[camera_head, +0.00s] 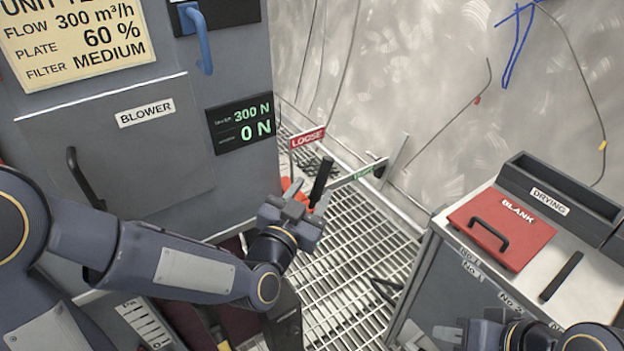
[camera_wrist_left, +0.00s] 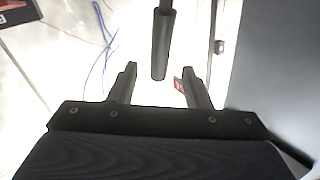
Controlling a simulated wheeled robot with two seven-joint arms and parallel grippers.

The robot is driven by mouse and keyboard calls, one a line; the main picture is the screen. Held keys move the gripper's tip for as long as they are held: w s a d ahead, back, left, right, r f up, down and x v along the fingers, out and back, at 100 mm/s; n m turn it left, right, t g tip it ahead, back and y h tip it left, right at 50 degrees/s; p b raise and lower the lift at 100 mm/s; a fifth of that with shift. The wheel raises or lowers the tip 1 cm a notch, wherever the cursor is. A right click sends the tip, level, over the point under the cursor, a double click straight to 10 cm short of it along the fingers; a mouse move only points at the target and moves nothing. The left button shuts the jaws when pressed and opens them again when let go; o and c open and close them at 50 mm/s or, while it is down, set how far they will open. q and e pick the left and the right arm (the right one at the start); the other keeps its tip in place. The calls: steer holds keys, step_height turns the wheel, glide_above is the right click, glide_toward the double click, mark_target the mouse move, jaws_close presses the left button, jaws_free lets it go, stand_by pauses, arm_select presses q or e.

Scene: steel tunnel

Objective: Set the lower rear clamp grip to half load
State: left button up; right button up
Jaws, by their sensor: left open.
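The black clamp grip (camera_head: 320,182) stands up at the lower rear corner of the grey blower unit, with orange-red parts at its foot. A red LOOSE sign (camera_head: 307,138) is behind it, and a small green sign (camera_head: 370,169) is to its right. My left gripper (camera_head: 299,199) is open just in front of the grip. In the left wrist view, the grip's dark rod (camera_wrist_left: 160,45) lies ahead of and between the open fingers (camera_wrist_left: 156,84), apart from both. My right gripper at the bottom right edge is mostly cut off. The unit's display (camera_head: 241,122) reads 300 N above 0 N.
The blower unit (camera_head: 120,165) with its door handle stands close on the left. A cabinet with a red BLANK plate (camera_head: 500,232) and a DRYING bin (camera_head: 549,201) stands at the right. Open grating (camera_head: 345,270) lies between them. Cables hang on the far wall.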

mark_target(320, 179)
arm_select(q)
steer(key=x, duration=0.6)
steer(key=shift+w, duration=0.2)
jaws_close()
